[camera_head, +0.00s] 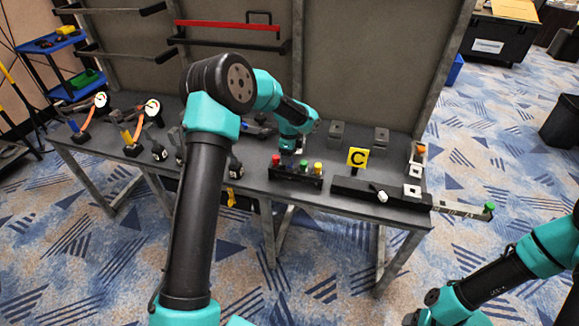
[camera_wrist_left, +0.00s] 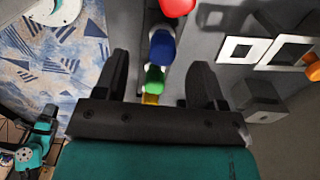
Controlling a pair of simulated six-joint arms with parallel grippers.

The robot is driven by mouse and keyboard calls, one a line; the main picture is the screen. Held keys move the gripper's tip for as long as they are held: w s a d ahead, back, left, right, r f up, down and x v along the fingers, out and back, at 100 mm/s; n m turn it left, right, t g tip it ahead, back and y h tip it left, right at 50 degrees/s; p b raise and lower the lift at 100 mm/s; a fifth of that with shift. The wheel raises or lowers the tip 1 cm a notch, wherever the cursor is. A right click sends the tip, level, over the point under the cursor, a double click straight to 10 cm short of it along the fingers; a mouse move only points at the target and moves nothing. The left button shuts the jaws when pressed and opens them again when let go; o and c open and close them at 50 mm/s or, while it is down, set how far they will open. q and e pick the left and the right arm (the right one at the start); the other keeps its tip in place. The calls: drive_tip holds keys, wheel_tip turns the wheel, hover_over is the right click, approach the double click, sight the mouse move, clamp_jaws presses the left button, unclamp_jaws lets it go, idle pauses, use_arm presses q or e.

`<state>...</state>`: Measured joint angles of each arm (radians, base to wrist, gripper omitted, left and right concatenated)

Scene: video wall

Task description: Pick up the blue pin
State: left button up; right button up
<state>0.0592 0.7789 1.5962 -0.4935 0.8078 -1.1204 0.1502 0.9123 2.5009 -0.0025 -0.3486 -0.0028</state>
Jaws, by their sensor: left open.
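The blue pin (camera_wrist_left: 161,48) stands in a row with a red pin (camera_wrist_left: 178,6), a green pin (camera_wrist_left: 155,80) and a yellow pin (camera_wrist_left: 150,99). In the head view the row sits in a black block (camera_head: 296,179) near the table's front edge, and my left gripper hides the blue pin. My left gripper (camera_head: 288,150) is over the row, between the red and green pins. In the left wrist view, its open fingers (camera_wrist_left: 162,62) frame the line of the blue and green pins, with nothing held. My right arm shows at the lower right; its gripper is out of view.
Grey blocks (camera_head: 336,133) lie behind. Gauges with orange hoses (camera_head: 152,107) are on the left. A red-barred rack (camera_head: 228,25) rises at the back.

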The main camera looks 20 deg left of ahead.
use_arm(q)
drive_tip(key=shift+w+f, duration=0.15)
drive_tip(key=shift+f, duration=2.4)
drive_tip(key=shift+c, duration=0.4)
drive_tip(key=c, duration=1)
drive_tip(key=shift+o, duration=0.2)
drive_tip(key=shift+r, duration=0.15)
wheel_tip(320, 180, up, 10)
drive_tip(key=shift+f, duration=0.1)
